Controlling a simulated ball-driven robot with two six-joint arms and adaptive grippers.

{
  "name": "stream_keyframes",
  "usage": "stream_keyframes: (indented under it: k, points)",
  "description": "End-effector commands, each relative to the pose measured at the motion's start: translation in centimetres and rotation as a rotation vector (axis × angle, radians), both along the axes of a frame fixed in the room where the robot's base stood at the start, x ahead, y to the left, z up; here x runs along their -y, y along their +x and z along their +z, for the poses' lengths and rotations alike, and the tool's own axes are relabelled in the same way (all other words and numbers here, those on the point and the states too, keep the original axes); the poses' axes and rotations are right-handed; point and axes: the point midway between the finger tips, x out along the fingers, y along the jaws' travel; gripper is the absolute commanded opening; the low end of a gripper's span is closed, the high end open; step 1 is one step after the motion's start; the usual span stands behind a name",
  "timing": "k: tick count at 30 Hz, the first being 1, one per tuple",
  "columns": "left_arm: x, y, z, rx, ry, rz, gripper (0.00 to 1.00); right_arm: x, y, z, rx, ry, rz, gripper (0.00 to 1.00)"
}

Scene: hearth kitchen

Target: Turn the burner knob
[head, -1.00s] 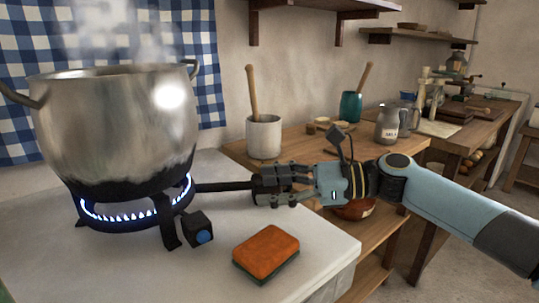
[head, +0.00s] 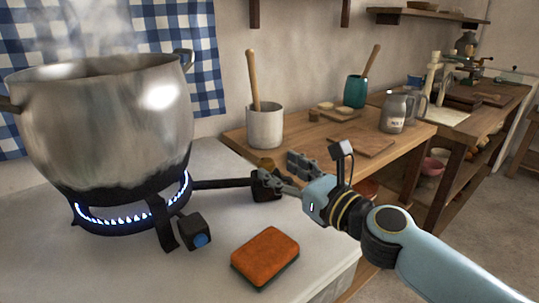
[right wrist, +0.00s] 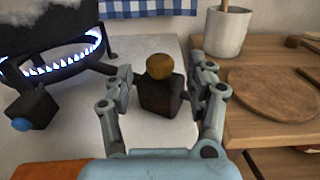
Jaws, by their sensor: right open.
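The burner knob is a small brass-brown round knob (head: 266,163) on top of a black valve block (head: 265,187), at the end of the burner's dark pipe. In the right wrist view the knob (right wrist: 159,66) and its block (right wrist: 161,96) sit between my fingers, with gaps on both sides. My right gripper (head: 279,171) is open and empty at the block, and it also shows in the right wrist view (right wrist: 160,76). The burner (head: 120,217) has a ring of blue flame under a large steaming metal pot (head: 105,125). My left gripper is out of view.
A black box with a blue button (head: 201,240) stands by the burner. An orange sponge (head: 265,257) lies on the pale counter (head: 120,275) in front of the block. A wooden table (head: 310,145) holds a white pot (head: 265,127) and a metal jug (head: 397,110).

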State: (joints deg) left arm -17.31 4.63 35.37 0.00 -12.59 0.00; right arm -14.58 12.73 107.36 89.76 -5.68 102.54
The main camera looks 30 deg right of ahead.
Motion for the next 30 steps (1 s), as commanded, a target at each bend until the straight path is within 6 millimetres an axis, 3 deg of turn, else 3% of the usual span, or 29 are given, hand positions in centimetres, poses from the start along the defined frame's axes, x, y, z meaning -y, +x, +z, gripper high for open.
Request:
stream_keyframes:
  k: [7, 18, 30]
  points:
    - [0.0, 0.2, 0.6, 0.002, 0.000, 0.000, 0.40, -0.6, 3.5, 0.0, 0.000, 0.000, 0.001, 0.57]
    - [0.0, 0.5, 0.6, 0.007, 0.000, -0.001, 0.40, -0.7, 4.1, -0.1, -0.001, 0.000, 0.002, 0.57]
    - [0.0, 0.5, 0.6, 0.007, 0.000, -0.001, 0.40, -0.7, 4.0, -0.1, -0.001, 0.000, 0.002, 0.04]
